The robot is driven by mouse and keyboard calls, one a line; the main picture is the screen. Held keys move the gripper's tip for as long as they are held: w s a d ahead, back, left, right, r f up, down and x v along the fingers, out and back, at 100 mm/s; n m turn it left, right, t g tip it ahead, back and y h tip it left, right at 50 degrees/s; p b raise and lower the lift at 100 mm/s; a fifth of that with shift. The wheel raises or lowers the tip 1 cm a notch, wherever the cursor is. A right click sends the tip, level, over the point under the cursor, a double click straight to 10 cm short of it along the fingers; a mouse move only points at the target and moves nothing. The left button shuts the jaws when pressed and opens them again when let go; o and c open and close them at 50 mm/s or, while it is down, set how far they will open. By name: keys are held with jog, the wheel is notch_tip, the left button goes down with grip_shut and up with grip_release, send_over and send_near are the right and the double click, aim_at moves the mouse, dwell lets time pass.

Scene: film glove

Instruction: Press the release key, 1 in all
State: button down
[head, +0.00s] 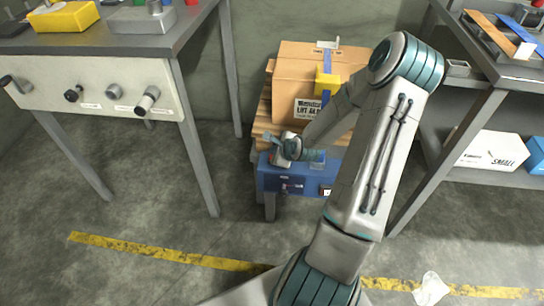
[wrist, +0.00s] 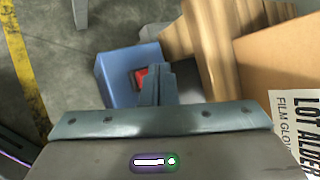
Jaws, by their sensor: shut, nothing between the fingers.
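In the wrist view, a red key-like patch (wrist: 139,77) in a dark surround shows on top of a blue box (wrist: 115,75). I cannot tell for certain that it is the release key. My gripper (wrist: 155,70) is shut and empty, its fingertips over the box and partly covering the red patch. I cannot tell whether they touch it. In the head view, my gripper (head: 271,140) is above the left part of the blue box (head: 268,179), and my arm hides part of that box.
A cardboard carton (head: 290,65) with a blue strap and yellow block (head: 326,82) stands on a wooden pallet (head: 262,115) behind the blue box. A workbench with knobs (head: 95,88) stands left, a shelf table (head: 490,85) right. The floor in front left is clear.

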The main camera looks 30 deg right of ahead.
dwell(0.7)
jog(key=shift+f, duration=0.45)
jog(key=shift+f+b, duration=0.35)
jog(key=shift+f, duration=0.15)
dwell(0.4)
dwell(0.4)
jog(key=shift+r+p, duration=0.95)
jog(key=shift+p, duration=0.05)
notch_tip(320, 180, up, 5)
jog(key=p, duration=0.4)
jog(key=shift+p, duration=0.4)
